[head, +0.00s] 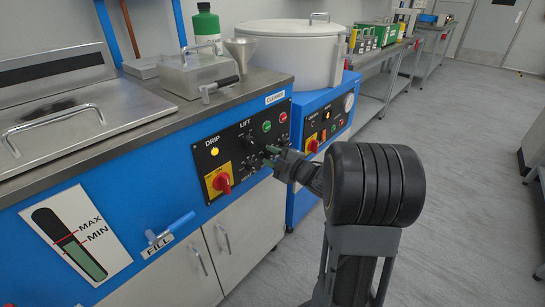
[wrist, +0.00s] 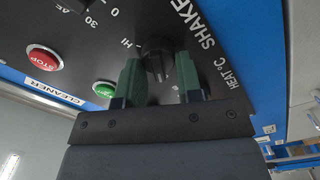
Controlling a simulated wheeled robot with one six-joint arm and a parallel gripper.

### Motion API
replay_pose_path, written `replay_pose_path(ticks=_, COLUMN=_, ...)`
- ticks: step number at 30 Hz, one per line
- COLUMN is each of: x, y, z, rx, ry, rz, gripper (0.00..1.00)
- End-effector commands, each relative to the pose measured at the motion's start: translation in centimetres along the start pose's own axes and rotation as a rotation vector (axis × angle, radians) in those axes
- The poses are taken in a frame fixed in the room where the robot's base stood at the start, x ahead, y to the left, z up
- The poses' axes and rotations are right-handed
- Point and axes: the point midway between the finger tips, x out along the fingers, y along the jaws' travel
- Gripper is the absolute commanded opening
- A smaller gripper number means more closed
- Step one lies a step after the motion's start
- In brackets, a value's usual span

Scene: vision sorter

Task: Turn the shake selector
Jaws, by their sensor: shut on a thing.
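The shake selector is a black knob (wrist: 157,55) on the dark control panel (wrist: 225,115), with the white word SHAKE printed beside it and HI near its edge. My gripper (wrist: 158,75) has its two green fingers on either side of the knob, shut on it. In the head view my gripper (head: 269,156) reaches to the panel (head: 240,165) on the blue machine. There the knob is mostly hidden by the fingers, and its setting is hard to read.
On the panel are a red-and-yellow switch (head: 221,182), a green button (wrist: 104,88) and a red STOP button (wrist: 43,58). A blue FILL valve handle (head: 172,228) sticks out lower left. A white round vessel (head: 285,55) stands behind. The floor at right is open.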

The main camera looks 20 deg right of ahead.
Motion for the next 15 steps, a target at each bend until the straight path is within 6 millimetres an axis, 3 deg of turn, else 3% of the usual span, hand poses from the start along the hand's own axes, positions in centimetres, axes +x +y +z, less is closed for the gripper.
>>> replay_pose_path(ticks=8, x=-0.01, y=0.28, z=-0.11, rx=0.094, ry=-0.001, rz=-0.002, gripper=0.09)
replay_pose_path(ticks=15, x=-0.01, y=0.64, z=-0.16, rx=0.293, ry=-0.002, rz=-0.001, gripper=0.09)
